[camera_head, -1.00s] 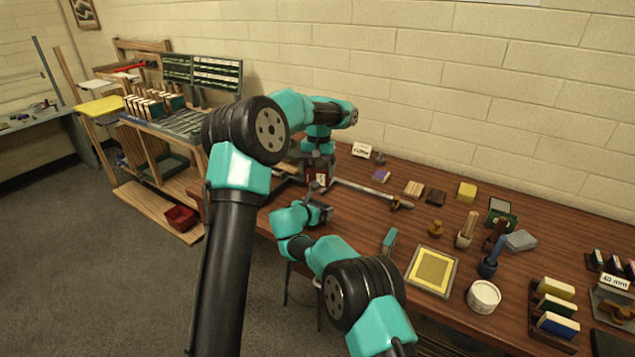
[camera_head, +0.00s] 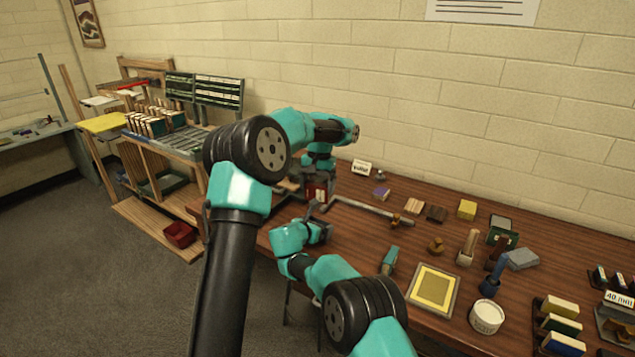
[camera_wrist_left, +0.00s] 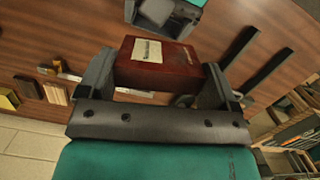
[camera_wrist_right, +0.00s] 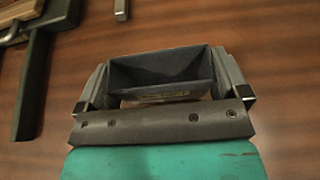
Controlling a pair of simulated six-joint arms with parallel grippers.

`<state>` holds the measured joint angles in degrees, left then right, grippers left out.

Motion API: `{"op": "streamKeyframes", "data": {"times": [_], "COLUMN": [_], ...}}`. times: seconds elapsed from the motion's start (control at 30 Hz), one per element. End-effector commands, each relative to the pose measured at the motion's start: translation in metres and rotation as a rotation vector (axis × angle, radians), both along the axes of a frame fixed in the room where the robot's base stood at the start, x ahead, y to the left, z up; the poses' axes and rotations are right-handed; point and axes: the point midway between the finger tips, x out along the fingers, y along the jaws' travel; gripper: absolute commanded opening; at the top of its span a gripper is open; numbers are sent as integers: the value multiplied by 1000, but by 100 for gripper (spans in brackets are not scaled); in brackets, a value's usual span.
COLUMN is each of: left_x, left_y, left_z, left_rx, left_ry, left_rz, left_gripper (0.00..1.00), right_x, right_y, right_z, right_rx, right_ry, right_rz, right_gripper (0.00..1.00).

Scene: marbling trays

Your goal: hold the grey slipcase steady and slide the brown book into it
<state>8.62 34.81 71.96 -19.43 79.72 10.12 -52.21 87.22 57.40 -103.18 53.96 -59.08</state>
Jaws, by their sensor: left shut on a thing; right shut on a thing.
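The brown book (camera_wrist_left: 185,62), reddish-brown with a pale label, is held between the fingers of my left gripper (camera_wrist_left: 156,74). In the head view the book (camera_head: 317,193) shows as a small red patch below the left wrist. The grey slipcase (camera_wrist_right: 158,92) is held between the fingers of my right gripper (camera_wrist_right: 162,78). Its open mouth faces the right wrist view, and its inside looks empty. The slipcase also shows at the top of the left wrist view (camera_wrist_left: 168,18), apart from the book. In the head view the right gripper (camera_head: 318,230) is nearer the camera than the book.
A long metal bar (camera_head: 365,208) lies on the wooden table beyond the grippers. A yellow-framed tray (camera_head: 434,290), a white tub (camera_head: 486,316) and several small blocks and tools stand to the right. The table's left edge is close to the grippers.

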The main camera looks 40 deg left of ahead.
Motion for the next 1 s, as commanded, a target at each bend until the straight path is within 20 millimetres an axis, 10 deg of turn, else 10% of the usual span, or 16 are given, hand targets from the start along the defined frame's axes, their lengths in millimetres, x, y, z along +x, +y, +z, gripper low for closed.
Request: {"op": "streamKeyframes", "data": {"times": [1.0], "left_x": [0], "left_y": [0], "left_z": [-36], "left_rx": [-1], "left_ry": [2], "left_rz": [-180], "left_gripper": [56], "right_x": [0], "right_y": [0], "right_z": [0], "right_rx": [0], "right_ry": [0], "right_rz": [0], "right_gripper": [65]}}
